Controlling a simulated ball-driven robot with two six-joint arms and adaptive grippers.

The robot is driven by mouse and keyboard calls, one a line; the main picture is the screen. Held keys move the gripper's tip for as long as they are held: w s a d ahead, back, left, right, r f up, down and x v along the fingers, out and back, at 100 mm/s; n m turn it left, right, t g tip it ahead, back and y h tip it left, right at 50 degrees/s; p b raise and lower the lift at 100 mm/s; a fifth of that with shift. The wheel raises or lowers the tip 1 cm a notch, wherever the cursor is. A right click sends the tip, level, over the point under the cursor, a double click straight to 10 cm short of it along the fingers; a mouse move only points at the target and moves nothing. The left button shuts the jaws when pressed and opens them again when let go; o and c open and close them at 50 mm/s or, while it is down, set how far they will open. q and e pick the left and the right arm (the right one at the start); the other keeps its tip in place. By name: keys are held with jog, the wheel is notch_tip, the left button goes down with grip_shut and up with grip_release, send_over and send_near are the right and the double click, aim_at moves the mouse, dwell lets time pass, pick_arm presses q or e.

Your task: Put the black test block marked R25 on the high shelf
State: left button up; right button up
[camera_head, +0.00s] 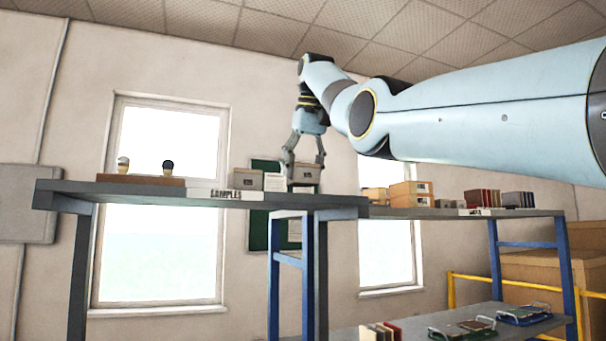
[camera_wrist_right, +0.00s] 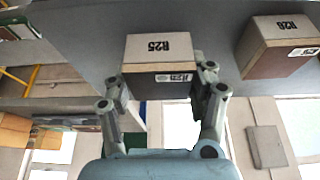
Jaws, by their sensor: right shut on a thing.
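In the head view the gripper (camera_head: 303,163) reaches down with the block (camera_head: 304,175) at the right end of the high shelf (camera_head: 130,192). The block is at the shelf top; I cannot tell if it touches. My left gripper is not in view.
A similar block (camera_head: 248,180) with another R mark stands on the shelf, left of the held one; it also shows in the wrist view (camera_wrist_right: 283,62). A SAMPLES sign (camera_head: 226,194) and a wooden stand (camera_head: 140,180) are further left. A lower shelf (camera_head: 450,213) holds boxes.

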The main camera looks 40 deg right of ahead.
jog(key=shift+s+x, duration=0.25)
jog(key=shift+x, duration=0.8)
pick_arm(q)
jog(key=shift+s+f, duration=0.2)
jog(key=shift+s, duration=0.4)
pick_arm(e)
jog(key=shift+s+f, duration=0.1)
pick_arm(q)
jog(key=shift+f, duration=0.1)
pick_arm(e)
jog(key=shift+a, duration=0.1)
jog(key=o, duration=1.5)
jog(key=shift+f, duration=0.15)
